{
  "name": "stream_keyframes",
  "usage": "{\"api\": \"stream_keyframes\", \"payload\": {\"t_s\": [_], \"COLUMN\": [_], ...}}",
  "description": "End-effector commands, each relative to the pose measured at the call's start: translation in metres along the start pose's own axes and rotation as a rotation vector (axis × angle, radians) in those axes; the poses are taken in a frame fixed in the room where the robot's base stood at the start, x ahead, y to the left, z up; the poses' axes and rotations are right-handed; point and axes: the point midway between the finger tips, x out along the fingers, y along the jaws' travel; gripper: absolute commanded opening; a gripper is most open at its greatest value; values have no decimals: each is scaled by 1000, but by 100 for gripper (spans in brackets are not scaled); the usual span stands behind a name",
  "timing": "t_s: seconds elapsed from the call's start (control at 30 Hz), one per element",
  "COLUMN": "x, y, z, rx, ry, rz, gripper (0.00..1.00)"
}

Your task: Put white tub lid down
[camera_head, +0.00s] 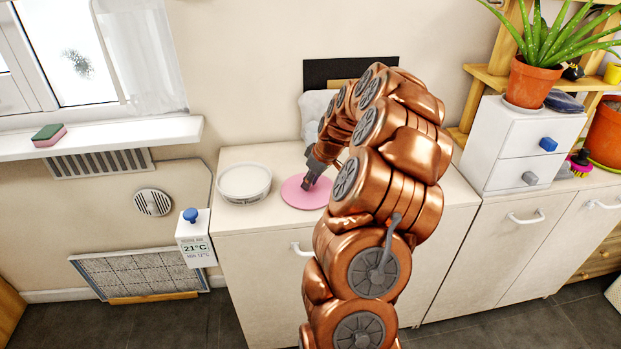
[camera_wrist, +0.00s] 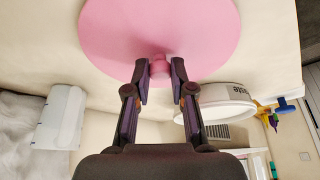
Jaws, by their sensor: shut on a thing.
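The tub lid is a flat pink disc (camera_head: 300,193) with a small pink knob, level at the counter top, right of the white tub. It fills the top of the wrist view (camera_wrist: 160,30). My gripper (camera_head: 311,183) is over it, shut on its knob; in the wrist view my gripper's fingertips (camera_wrist: 160,80) stand on both sides of the knob. I cannot tell whether the lid's underside touches the counter. The round white tub (camera_head: 244,190) stands open on the counter, apart from the lid.
The pale counter (camera_head: 232,221) has bare room in front of the tub. A white roll or bag (camera_head: 314,105) stands behind the lid, partly hidden by my arm. A white drawer box (camera_head: 509,140) with a potted aloe (camera_head: 528,83) stands on the right.

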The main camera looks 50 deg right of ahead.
Motion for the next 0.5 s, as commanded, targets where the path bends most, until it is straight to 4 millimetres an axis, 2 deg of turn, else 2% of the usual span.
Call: {"api": "stream_keyframes", "payload": {"t_s": [0.43, 0.47, 0.5], "x": [6, 5, 4], "y": [0, 0, 0], "z": [3, 2, 2], "rx": [0, 0, 0], "ry": [0, 0, 0], "rz": [1, 1, 1], "gripper": [0, 26, 30]}}
